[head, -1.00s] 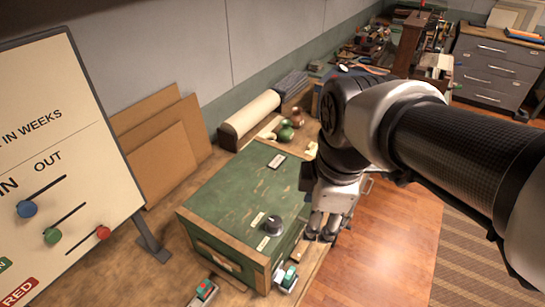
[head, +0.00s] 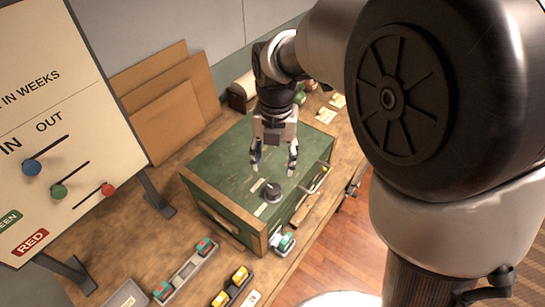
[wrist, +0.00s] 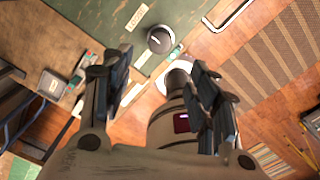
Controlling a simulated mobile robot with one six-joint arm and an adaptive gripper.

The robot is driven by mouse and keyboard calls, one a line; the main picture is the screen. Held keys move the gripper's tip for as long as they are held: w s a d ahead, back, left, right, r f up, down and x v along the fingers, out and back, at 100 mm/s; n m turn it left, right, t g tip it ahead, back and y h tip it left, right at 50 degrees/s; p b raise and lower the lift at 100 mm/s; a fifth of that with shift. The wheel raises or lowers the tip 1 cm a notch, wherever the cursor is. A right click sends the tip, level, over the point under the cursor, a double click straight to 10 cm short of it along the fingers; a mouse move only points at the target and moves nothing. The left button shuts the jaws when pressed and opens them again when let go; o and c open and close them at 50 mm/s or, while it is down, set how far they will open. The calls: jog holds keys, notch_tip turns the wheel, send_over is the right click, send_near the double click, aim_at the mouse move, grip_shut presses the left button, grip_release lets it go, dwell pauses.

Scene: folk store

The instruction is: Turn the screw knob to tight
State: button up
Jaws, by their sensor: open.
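The dark round screw knob (head: 272,192) stands on the front right corner of the green box top (head: 232,152), with small paper labels beside it. Their print is too small to read in the head view. My gripper (head: 273,168) points down above the box, with its two fingers spread and empty. It looks above and slightly behind the knob, apart from it. In the wrist view the knob (wrist: 160,39) shows whole, beyond the open gripper (wrist: 162,75) and roughly centred between the fingers. A label (wrist: 137,17) lies at its upper left.
The slider board (head: 70,120) stands at the left. A handle (head: 319,180) sticks out on the box's right side.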

aim_at(273, 189)
notch_tip(273, 189, down, 12)
jog(key=b, duration=0.2)
jog(key=shift+a+f+b, duration=0.1)
jog(key=shift+f+b, duration=0.1)
jog(key=shift+b, duration=0.1)
jog(key=shift+c, duration=0.5)
jog(key=c, duration=1)
